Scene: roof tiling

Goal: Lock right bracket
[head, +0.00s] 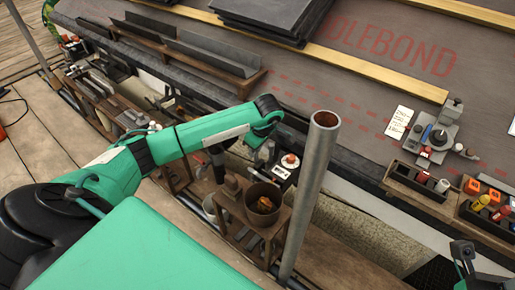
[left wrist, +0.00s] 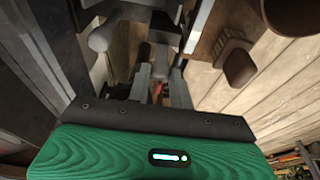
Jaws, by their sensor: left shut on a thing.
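My left gripper (left wrist: 160,88) is seen closely in the left wrist view, its two grey fingers shut on a small dark part with a reddish bit near it. What that part is I cannot tell. In the head view the green left arm reaches in from the left, and its fingertips are largely hidden below the wrist. Near that wrist is a small black-and-white unit with a red knob (head: 290,160). A grey metal fixture with a red knob (head: 437,137) sits farther right on the roof. I cannot tell which is the right bracket. My right gripper (head: 464,254) shows partly at the lower right.
A tall metal pole (head: 308,190) rises just right of the left wrist. A brown pot (head: 263,205) stands on a wooden stand below. Dark slates (head: 270,15) lie stacked on the roof. Bins of coloured items (head: 483,200) line the right edge. Wooden battens (head: 360,65) cross the roof.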

